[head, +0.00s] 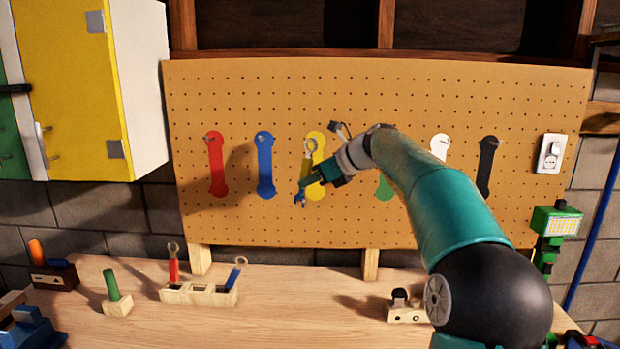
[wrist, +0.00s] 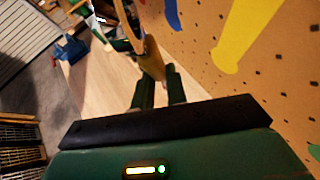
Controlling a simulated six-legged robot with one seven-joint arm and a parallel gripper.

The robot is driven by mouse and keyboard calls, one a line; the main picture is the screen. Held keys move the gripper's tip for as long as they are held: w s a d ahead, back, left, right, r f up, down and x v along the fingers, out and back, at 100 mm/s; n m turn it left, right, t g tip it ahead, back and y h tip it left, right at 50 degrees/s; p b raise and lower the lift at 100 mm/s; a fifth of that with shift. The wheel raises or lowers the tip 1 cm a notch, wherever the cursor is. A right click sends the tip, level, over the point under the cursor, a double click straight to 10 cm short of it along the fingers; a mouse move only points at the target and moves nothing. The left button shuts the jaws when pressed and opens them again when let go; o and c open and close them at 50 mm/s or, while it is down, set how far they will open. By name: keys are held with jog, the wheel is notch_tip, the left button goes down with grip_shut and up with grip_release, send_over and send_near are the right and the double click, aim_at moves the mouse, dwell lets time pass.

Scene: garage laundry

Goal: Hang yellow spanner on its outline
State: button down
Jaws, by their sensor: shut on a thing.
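My gripper (head: 307,182) is in front of the pegboard and shut on the yellow spanner. The spanner's ring end (head: 311,146) points up, over the upper part of the yellow outline (head: 318,136) in the head view. I cannot tell whether the ring is around the outline's peg or only in front of it. In the wrist view the yellow spanner (wrist: 151,60) stands between my fingers (wrist: 158,92), and the yellow outline (wrist: 245,38) lies to its right on the board. The spanner's lower end is partly hidden by my gripper.
The pegboard (head: 400,100) also bears red (head: 216,165), blue (head: 264,165), green (head: 385,188), white (head: 440,146) and black (head: 486,168) outlines. A wooden holder (head: 198,295) with red and blue spanners stands on the workbench (head: 280,320). A green-handled tool (head: 112,285) stands at left.

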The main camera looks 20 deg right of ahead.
jog(key=w+d+f, duration=0.1)
jog(key=w+d, duration=0.2)
jog(key=w, duration=0.4)
jog(key=shift+w+d, duration=0.2)
jog(key=shift+d, duration=0.15)
dwell(0.9)
